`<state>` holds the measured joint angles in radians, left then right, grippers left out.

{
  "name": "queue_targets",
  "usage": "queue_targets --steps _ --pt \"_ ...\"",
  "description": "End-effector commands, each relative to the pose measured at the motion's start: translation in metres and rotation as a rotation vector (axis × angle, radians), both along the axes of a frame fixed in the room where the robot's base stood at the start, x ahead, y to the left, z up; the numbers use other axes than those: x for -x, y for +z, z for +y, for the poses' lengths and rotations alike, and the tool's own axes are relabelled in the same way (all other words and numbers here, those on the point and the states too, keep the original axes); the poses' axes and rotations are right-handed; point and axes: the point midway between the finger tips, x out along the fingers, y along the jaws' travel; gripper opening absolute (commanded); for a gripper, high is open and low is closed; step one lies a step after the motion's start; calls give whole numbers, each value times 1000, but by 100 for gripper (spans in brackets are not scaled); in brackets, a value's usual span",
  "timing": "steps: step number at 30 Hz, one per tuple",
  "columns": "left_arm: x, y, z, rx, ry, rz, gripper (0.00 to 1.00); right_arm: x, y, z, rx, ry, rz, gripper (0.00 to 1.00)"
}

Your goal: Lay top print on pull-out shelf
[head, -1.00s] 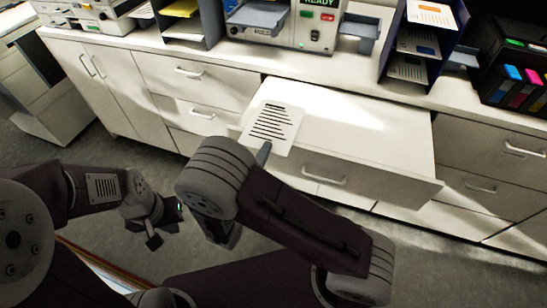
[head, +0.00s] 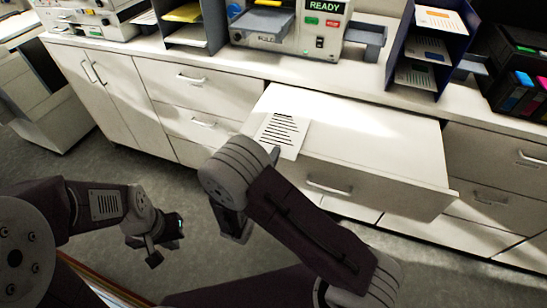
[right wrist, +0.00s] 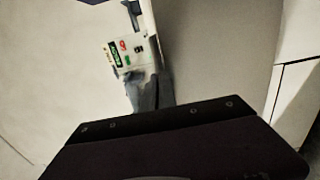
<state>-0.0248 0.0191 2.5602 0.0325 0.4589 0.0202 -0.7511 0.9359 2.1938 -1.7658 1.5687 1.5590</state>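A white print with black stripes (head: 282,130) is over the front left corner of the pull-out shelf (head: 375,135), a white surface drawn out from the counter front. My right gripper (head: 274,156) is at the print's near edge, and the edge appears pinched in it; most of the fingers are hidden by my arm. Whether the print touches the shelf is hard to tell. My left gripper (head: 164,240) hangs empty over the floor, fingers apart. The right wrist view shows no clear fingers or print.
A machine reading READY (head: 290,25) stands on the counter behind the shelf; it also shows in the right wrist view (right wrist: 125,50). A dark blue sorter (head: 432,45) with sheets on its tiers stands right of it. Most of the shelf is bare.

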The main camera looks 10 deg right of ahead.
Motion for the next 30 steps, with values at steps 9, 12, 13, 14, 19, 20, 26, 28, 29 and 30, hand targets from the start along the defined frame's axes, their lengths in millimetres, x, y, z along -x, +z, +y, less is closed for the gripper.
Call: queue_targets --steps 9,12,13,14,19,20,26,28,29,30 --pt "0 -4 0 0 0 0 0 0 -4 0 0 0 0 0" --pt "0 -4 0 0 0 0 0 0 -4 0 0 0 0 10" --pt "0 -4 0 0 0 0 0 0 -4 0 0 0 0 18" --pt "0 -4 0 0 0 0 0 0 -4 0 0 0 0 26" --pt "0 -4 0 0 0 0 0 0 -4 0 0 0 0 27" --pt "0 -4 0 0 0 0 0 0 -4 0 0 0 0 27" --pt "0 -6 0 0 0 0 0 5 -5 5 -1 3 -1 27" --pt "0 -9 0 0 0 0 0 13 -5 12 -1 5 -1 27" --pt "0 -10 0 0 0 0 0 18 -6 15 0 6 0 27" --pt "0 -12 0 0 0 0 0 25 -6 20 0 6 0 27"
